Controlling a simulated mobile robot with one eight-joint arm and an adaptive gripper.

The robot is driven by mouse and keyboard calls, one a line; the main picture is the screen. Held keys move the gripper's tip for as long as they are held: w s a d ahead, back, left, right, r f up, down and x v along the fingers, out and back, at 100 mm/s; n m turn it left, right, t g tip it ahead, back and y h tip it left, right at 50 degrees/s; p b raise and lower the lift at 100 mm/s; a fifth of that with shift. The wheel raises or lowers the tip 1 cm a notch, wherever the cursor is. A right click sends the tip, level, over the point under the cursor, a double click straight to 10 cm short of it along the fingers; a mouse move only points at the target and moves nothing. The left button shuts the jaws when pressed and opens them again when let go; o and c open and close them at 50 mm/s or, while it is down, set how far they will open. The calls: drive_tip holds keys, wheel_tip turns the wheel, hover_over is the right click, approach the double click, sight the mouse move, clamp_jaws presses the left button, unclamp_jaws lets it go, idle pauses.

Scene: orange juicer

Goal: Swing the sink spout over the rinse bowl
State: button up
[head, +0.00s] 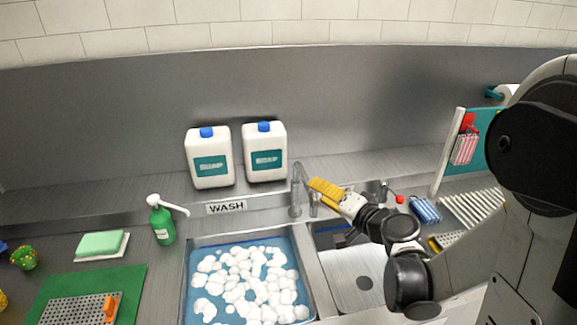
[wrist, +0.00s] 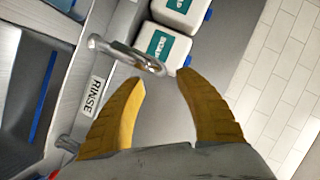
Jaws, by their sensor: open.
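The grey metal spout (head: 296,188) rises behind the divider between the two sink bowls. In the wrist view, the spout (wrist: 112,48) runs from the upper left toward the space just beyond my fingertips. My gripper (head: 315,184) has yellow fingers and is close to the right of the spout in the head view. In the wrist view, the gripper (wrist: 160,78) is open with nothing clearly between its fingers. I cannot tell whether a finger touches the spout. The rinse bowl (head: 348,262) is the right basin, partly hidden by my arm. The RINSE label (wrist: 92,95) shows in the wrist view.
The wash bowl (head: 188,272), full of foam, lies left under the WASH label (head: 226,208). Two white soap jugs (head: 209,172) (head: 265,160) stand on the ledge behind. A green pump bottle (head: 162,225) is at left. A red-tipped lever (head: 399,199) is right of my gripper.

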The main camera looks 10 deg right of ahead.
drive_tip(key=b+x, duration=0.1)
drive_tip(key=x, duration=0.8)
drive_tip(key=shift+w+a+b, duration=0.15)
drive_tip(key=shift+w+b, duration=0.2)
drive_tip(key=shift+f, duration=0.1)
